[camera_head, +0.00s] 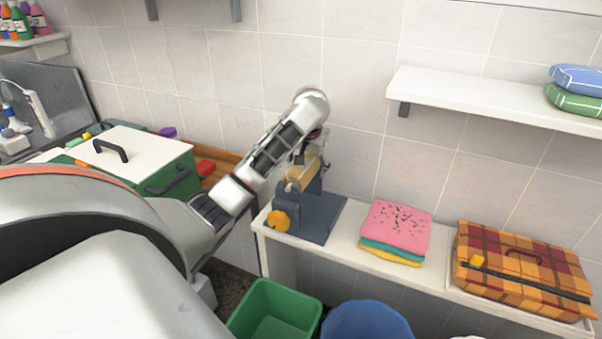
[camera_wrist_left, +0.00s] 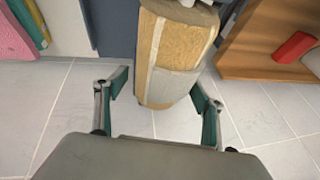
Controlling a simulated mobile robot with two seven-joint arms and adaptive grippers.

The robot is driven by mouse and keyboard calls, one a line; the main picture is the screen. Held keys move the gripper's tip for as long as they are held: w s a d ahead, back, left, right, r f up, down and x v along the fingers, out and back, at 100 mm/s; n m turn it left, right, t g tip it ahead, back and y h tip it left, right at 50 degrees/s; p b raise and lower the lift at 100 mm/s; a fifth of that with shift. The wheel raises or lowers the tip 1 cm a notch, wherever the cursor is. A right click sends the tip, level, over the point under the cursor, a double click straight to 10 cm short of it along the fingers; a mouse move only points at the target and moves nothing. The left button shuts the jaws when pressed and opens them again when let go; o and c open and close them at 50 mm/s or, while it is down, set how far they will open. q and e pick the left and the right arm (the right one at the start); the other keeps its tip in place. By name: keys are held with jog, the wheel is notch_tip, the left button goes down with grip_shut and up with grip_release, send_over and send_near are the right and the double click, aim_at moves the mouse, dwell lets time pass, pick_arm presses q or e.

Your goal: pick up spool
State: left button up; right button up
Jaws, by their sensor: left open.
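The spool (camera_head: 302,175) is a tan roll on a dark blue-grey stand (camera_head: 318,218) with an orange knob (camera_head: 278,220). In the left wrist view the spool (camera_wrist_left: 176,50) is large, with a pale strip along it and a pale grey patch. My left gripper (camera_head: 312,150) is above and behind it in the head view, partly hidden by my arm. In the left wrist view my left gripper (camera_wrist_left: 160,86) is open, with one finger on each side of the spool's near end. I cannot tell whether the right-hand finger touches it.
The stand is on a white bench (camera_head: 354,250). Folded towels (camera_head: 396,226) and a plaid case (camera_head: 518,268) lie to its right. A green-and-white box (camera_head: 135,160) is to its left. A green bin (camera_head: 272,312) and a blue bin (camera_head: 366,322) are below. A wall shelf (camera_head: 480,97) is above right.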

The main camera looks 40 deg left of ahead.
pick_arm(q)
jog(key=shift+w+a+f, duration=0.1)
jog(key=shift+f, duration=0.2)
jog(key=c, duration=1.2)
jog(key=shift+c, duration=0.4)
pick_arm(e)
jog(key=shift+d, duration=0.3)
pick_arm(q)
jog(key=shift+r, duration=0.1)
pick_arm(e)
jog(key=shift+d, duration=0.1)
pick_arm(q)
jog(key=shift+r, duration=0.1)
